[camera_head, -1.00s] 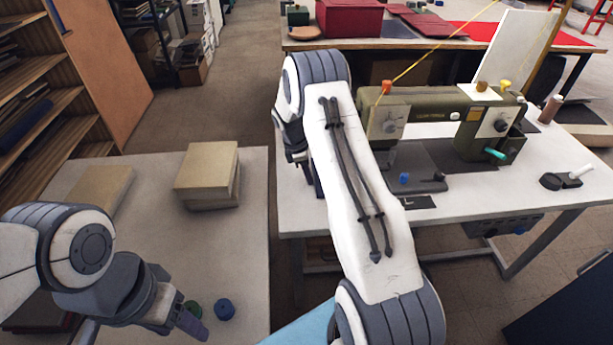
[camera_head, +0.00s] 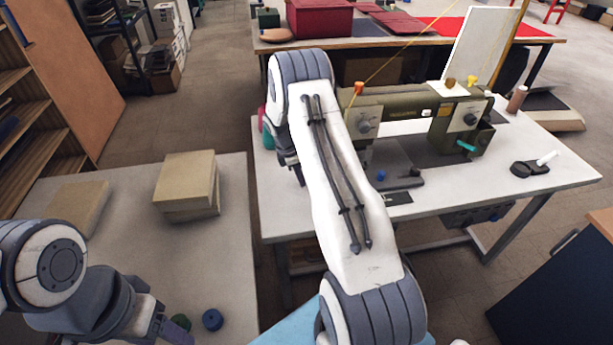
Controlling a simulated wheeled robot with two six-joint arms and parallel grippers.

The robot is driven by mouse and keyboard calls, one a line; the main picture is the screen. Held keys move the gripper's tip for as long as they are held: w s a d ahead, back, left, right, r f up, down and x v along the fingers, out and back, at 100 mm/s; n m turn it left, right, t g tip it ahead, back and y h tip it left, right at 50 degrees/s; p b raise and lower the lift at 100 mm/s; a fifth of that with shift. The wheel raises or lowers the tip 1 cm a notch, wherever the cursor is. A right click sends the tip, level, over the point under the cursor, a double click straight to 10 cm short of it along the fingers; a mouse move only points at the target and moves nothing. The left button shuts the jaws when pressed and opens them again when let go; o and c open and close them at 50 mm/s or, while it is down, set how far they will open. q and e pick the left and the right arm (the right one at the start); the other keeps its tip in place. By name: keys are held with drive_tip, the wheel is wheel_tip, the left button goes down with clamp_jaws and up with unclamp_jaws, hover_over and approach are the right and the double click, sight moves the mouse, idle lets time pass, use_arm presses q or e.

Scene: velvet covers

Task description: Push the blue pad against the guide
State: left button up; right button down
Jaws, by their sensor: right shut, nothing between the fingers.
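No blue pad or guide can be made out for certain. A small blue piece (camera_head: 381,175) sits by the sewing machine's dark base, and a flat black plate (camera_head: 398,198) with a pale mark lies at the table's front edge. My right gripper (camera_head: 297,174) is shut and empty over the left end of the sewing table (camera_head: 285,215), mostly hidden behind my right arm.
The olive sewing machine (camera_head: 410,118) stands on the sewing table. A pale blue surface (camera_head: 290,328) shows at the bottom. A floor gap separates the tables.

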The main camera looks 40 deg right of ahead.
drive_tip(key=a+r, duration=0.1)
drive_tip(key=w+a+r, duration=0.1)
drive_tip(key=shift+w+a+r, duration=0.25)
drive_tip(key=shift+r, duration=0.05)
drive_tip(key=b+v, duration=0.1)
drive_tip(key=v, duration=0.6)
drive_tip(key=shift+s+r, duration=0.2)
drive_tip(key=shift+r, duration=0.05)
drive_tip(key=s+a+r+m+y, duration=0.1)
drive_tip(key=s+a+r, duration=0.25)
drive_tip(key=a, duration=0.45)
drive_tip(key=s+a+r+m+t, duration=0.1)
drive_tip(key=s+a+r, duration=0.25)
drive_tip(key=a, duration=0.45)
drive_tip(key=s+a+r+y, duration=0.1)
drive_tip(key=s+a+r, duration=0.25)
drive_tip(key=a, duration=0.45)
drive_tip(key=s+a+m, duration=0.1)
drive_tip(key=s+a, duration=0.3)
drive_tip(key=s, duration=0.7)
drive_tip(key=s+a+m+y, duration=0.1)
drive_tip(key=s+a+m, duration=0.1)
drive_tip(key=s, duration=0.9)
drive_tip(key=shift+s+a+r+y, duration=0.25)
drive_tip(key=shift+a+r+y, duration=0.05)
drive_tip(key=shift+a, duration=0.6)
